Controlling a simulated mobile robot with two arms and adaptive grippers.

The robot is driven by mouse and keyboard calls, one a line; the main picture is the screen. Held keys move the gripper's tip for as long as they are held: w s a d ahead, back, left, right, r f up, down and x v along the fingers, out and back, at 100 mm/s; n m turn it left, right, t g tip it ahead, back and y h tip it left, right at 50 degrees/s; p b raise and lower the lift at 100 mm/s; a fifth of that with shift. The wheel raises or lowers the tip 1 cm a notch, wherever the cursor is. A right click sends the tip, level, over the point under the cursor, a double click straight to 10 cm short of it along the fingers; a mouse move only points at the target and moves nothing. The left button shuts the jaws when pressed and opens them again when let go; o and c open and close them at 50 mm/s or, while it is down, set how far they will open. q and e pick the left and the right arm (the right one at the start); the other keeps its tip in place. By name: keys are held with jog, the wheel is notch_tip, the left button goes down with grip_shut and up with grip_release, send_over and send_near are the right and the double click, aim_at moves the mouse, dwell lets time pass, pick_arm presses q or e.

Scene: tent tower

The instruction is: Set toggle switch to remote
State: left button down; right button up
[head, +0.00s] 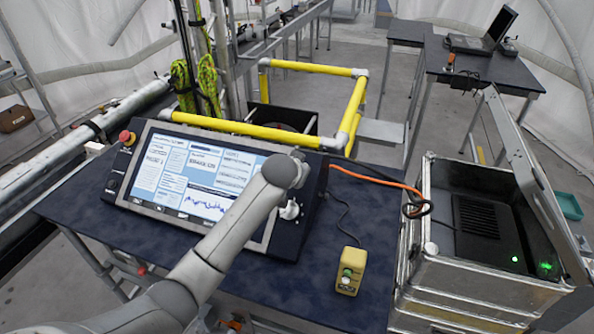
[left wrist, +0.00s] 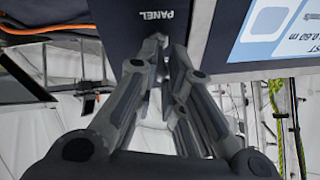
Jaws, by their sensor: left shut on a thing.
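The control console (head: 312,200) stands on the dark blue table with its lit screen (head: 195,175) facing me. My left arm reaches across the screen to the console's right strip. My left gripper (head: 290,210) is at that strip. In the left wrist view, my left gripper's fingers (left wrist: 165,50) are closed together at the dark panel face, just beside the upside-down word PANEL (left wrist: 153,14). They are shut on the toggle switch, which the fingers hide, so its position cannot be read. My right gripper is not in view.
A red emergency button (head: 127,137) sits at the console's left end. A yellow button box (head: 348,271) stands on the table to the right. An open metal case (head: 470,285) with an orange cable is farther right. Yellow rails (head: 235,127) stand behind the console.

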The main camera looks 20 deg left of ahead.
pick_arm(q)
jog(key=shift+w+a, duration=0.1)
jog(key=shift+a, duration=0.05)
dwell(0.4)
jog(key=c, duration=1.5)
grip_release()
jog(key=shift+a, duration=0.1)
jog(key=shift+s+d+r, duration=0.2)
jog(key=shift+s+r, duration=0.15)
jog(key=shift+s, duration=0.05)
jog(key=v, duration=1.1)
jog(key=shift+w+a+r, duration=0.1)
